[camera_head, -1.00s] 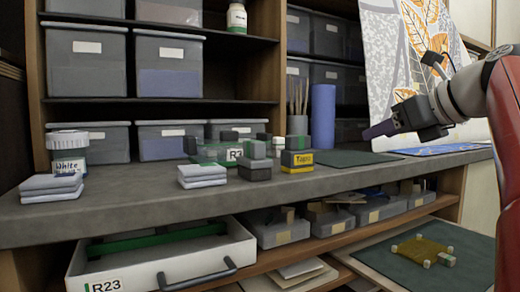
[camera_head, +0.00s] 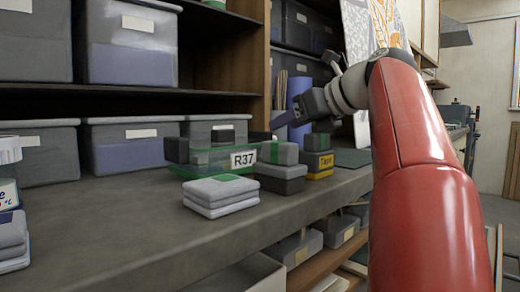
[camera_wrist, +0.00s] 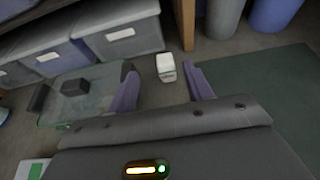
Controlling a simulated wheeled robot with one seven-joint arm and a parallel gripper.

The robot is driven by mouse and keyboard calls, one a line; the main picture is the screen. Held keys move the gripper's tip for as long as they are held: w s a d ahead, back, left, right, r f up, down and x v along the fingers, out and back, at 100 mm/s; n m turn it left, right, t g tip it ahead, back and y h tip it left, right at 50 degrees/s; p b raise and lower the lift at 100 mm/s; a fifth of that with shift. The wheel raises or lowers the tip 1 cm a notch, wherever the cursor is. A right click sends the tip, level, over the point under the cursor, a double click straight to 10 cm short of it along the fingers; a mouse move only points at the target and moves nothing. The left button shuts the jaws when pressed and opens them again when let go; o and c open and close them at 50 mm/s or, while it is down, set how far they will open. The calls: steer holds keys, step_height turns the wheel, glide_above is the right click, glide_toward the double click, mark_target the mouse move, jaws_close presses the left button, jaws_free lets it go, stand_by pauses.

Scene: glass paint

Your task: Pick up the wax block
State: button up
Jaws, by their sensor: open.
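In the wrist view, a small whitish block (camera_wrist: 166,66) with a darker near end stands on the bench, beyond and between my fingertips. It may be the wax block, but I cannot tell for sure. My gripper (camera_wrist: 163,88) is open, its two purple fingers apart with nothing held.
Bins (camera_wrist: 122,33) stand behind.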

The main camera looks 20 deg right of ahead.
steer(key=x, duration=0.2)
steer(key=b+x, duration=0.1)
steer(key=x, duration=0.1)
steer(key=f+b+x, duration=0.1)
steer(key=x, duration=0.1)
steer(key=shift+d+f, duration=0.1)
steer(key=shift+d, duration=0.1)
steer(key=c, duration=1.1)
step_height(320, 180, up, 10)
steer(key=p, duration=0.7)
